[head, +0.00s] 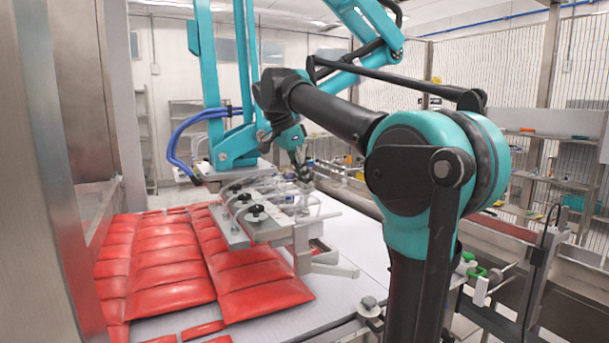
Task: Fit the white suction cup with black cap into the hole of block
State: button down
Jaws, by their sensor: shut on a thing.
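My gripper (303,172) is small and dark in the head view, at the end of my teal arm, just beyond the right back end of the picker block. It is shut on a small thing. I cannot make out that thing's shape or colour. The metal block (236,233) of the vacuum picker hangs over the red packs. White suction cups with black caps (255,213) stand on the block, with clear hoses around them. I cannot make out an empty hole, and it is unclear whether my gripper touches the block.
Red packs (165,250) lie in rows on the white table surface (345,240). A teal picker arm (235,150) with blue hoses (190,135) rises above the block. A metal pillar (60,150) stands at left. Metal rails and shelves (545,160) are at right.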

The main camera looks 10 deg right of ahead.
aim_at(302, 189)
jog(key=shift+f, duration=0.35)
dwell(0.3)
jog(key=shift+f, duration=0.35)
jog(key=shift+f, duration=0.3)
jog(key=shift+f, duration=0.25)
jog(key=shift+f, duration=0.2)
jog(key=shift+f, duration=0.35)
jog(key=shift+f, duration=0.35)
jog(key=shift+f, duration=0.35)
jog(key=shift+f, duration=0.45)
